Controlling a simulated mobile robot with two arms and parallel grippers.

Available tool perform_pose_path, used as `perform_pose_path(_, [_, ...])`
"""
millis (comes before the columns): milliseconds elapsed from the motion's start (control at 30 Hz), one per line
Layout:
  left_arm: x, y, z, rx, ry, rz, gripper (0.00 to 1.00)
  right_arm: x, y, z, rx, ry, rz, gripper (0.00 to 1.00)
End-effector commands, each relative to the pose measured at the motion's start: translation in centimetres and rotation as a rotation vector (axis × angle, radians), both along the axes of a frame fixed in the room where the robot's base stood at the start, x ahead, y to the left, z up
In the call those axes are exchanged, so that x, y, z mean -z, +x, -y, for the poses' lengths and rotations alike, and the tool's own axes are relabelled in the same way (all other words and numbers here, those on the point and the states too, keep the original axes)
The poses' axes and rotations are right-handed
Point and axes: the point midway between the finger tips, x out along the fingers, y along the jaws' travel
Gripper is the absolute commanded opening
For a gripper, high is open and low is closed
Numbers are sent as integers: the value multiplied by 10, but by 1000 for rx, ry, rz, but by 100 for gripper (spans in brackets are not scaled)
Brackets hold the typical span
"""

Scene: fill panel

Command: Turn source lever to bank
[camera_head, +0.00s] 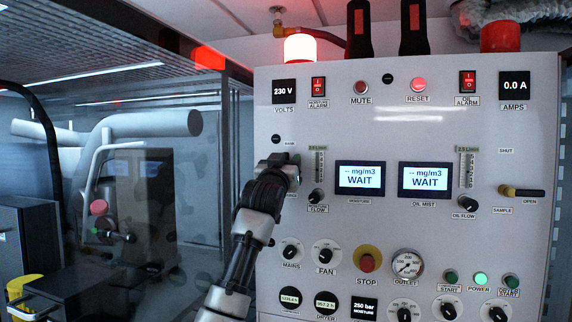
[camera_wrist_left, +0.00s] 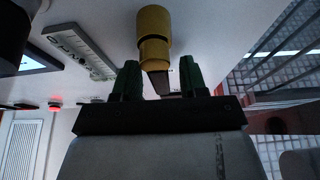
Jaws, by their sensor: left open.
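The source lever's brass-yellow valve body (camera_wrist_left: 154,38) stands out from the panel in the left wrist view. Its dark handle (camera_wrist_left: 158,82) reaches down between my green left fingertips. My left gripper (camera_wrist_left: 160,82) is open, one finger on each side of the handle; I cannot tell whether either touches it. In the head view my left gripper (camera_head: 284,168) is at the panel's left side, just below a small label reading BANK (camera_head: 290,143), and hides the lever. My right gripper is not in view.
The white control panel (camera_head: 390,125) fills the right side. The moisture flow knob (camera_head: 315,196) and gauge (camera_head: 319,164) are close right of my left gripper. The sample lever (camera_head: 522,192) is at the far right. A glass-like partition (camera_head: 190,200) is to the left.

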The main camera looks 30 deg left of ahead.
Motion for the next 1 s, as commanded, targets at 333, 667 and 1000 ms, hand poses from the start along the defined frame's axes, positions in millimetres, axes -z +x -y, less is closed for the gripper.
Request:
perform_pose_path(333, [18,-28,6,0,2,4,43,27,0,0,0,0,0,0])
perform_pose_path(667, [38,-81,19,1,1,3,43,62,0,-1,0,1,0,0])
perform_pose_path(1000, [42,-97,23,0,1,-1,43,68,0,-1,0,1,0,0])
